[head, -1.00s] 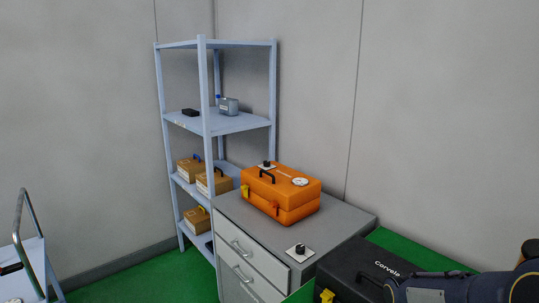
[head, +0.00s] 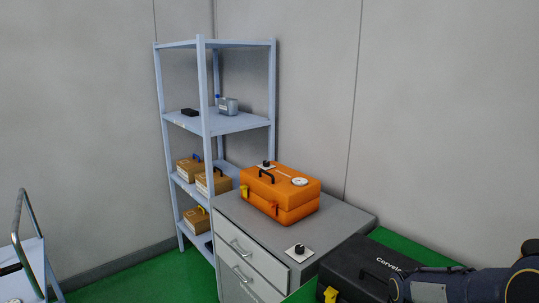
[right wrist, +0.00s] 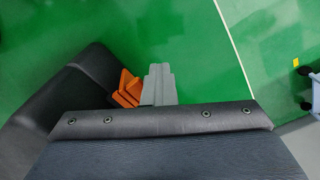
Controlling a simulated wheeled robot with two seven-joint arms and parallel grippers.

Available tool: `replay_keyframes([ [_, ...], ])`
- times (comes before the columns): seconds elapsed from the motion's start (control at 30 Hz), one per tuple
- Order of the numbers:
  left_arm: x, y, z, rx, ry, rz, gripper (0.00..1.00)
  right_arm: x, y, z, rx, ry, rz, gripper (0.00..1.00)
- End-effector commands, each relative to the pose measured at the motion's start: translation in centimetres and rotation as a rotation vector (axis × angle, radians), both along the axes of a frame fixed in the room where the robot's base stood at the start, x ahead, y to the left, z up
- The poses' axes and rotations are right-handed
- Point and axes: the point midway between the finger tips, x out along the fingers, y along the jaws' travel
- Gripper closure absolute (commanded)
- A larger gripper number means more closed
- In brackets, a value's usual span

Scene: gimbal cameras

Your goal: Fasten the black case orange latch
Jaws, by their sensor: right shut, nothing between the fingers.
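The black case (head: 350,267), marked "Corvelo", is at the bottom right of the head view. A yellow latch shows on its near left side. In the right wrist view the black case (right wrist: 68,92) is at the left, with an orange latch (right wrist: 127,88) standing out from its edge. My right gripper (right wrist: 158,72) is shut and empty, its grey fingers immediately right of the orange latch. I cannot tell whether they touch it. My right arm crosses in front of the case in the head view and its fingers are hidden there. My left gripper is not in view.
An orange case (head: 280,193) and a black knob on a white plate (head: 299,252) are on the grey drawer cabinet (head: 340,214). A blue-grey shelf unit (head: 204,120) stands behind. A cart (head: 34,262) is at the left. Green floor (right wrist: 195,50) is open beyond my fingers.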

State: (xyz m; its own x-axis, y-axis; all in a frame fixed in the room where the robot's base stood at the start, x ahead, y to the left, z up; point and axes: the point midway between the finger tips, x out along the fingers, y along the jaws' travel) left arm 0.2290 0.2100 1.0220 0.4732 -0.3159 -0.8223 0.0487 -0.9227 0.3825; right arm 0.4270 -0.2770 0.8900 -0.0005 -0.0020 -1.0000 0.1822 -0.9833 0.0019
Motion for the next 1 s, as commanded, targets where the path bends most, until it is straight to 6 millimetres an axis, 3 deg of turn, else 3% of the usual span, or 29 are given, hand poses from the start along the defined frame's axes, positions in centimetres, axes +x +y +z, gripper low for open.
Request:
replay_keyframes([
  [0.03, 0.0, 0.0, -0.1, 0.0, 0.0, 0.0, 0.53, 0.3, -0.7, -0.2, -0.01, -0.01, -0.005, 1.0],
  [0.27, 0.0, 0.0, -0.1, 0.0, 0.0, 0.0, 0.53, 0.2, -0.5, -0.2, -0.01, -0.011, -0.004, 1.0],
  [1.0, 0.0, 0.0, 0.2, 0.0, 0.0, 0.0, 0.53, -1.8, 2.1, 0.2, -0.004, -0.008, -0.002, 1.0],
])
